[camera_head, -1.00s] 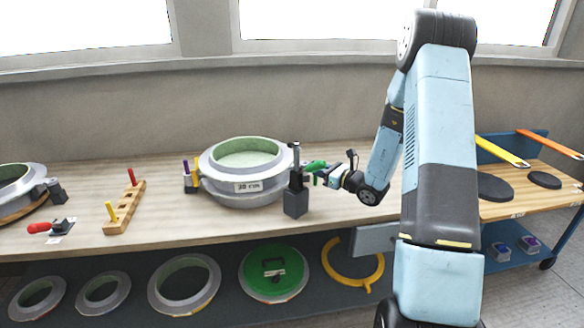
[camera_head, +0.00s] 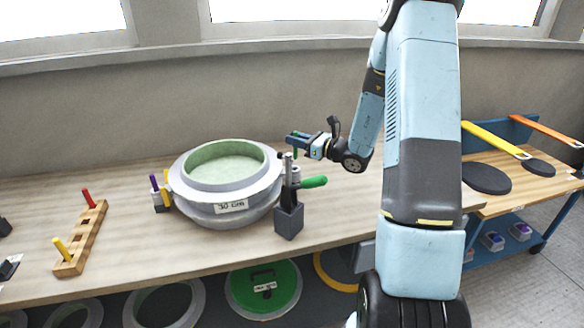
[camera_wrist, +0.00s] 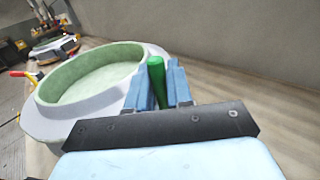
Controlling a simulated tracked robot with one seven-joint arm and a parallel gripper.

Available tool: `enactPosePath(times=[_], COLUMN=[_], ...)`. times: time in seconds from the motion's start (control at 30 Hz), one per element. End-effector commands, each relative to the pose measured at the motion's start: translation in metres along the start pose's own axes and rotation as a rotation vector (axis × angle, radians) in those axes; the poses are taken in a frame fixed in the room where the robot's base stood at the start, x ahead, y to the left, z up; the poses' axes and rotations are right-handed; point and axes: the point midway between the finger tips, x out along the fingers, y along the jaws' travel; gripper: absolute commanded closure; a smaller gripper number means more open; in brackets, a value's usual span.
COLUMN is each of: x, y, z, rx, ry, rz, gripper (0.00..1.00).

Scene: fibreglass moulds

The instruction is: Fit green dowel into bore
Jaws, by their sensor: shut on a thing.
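My gripper (camera_head: 295,138) is shut on the green dowel (camera_wrist: 156,82), which stands roughly upright between the blue fingers in the wrist view. Only a small bit of the dowel shows there.
A dark grey block (camera_head: 288,221) stands at the mould's right front. Purple and yellow pegs (camera_head: 158,193) stand at its left. A wooden rack (camera_head: 82,240) holds red and yellow pegs. A trolley (camera_head: 540,178) with round pads is at the right.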

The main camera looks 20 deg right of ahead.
Motion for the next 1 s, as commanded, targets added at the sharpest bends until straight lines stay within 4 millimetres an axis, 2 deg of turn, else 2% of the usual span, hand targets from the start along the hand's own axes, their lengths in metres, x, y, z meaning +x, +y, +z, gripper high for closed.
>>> enactPosePath(times=[0.03, 0.2, 0.47, 0.73, 1.0], x=[0.002, 0.006, 0.007, 0.007, 0.007], y=[0.002, 0.006, 0.007, 0.007, 0.007], z=[-0.01, -0.031, -0.044, -0.076, -0.08], rx=[0.005, 0.003, 0.002, 0.004, 0.0], ry=[0.001, 0.001, 0.0, 0.001, -0.001], rz=[0.005, 0.011, 0.014, 0.014, 0.013], gripper=[1.0, 1.0, 1.0, 1.0, 1.0])
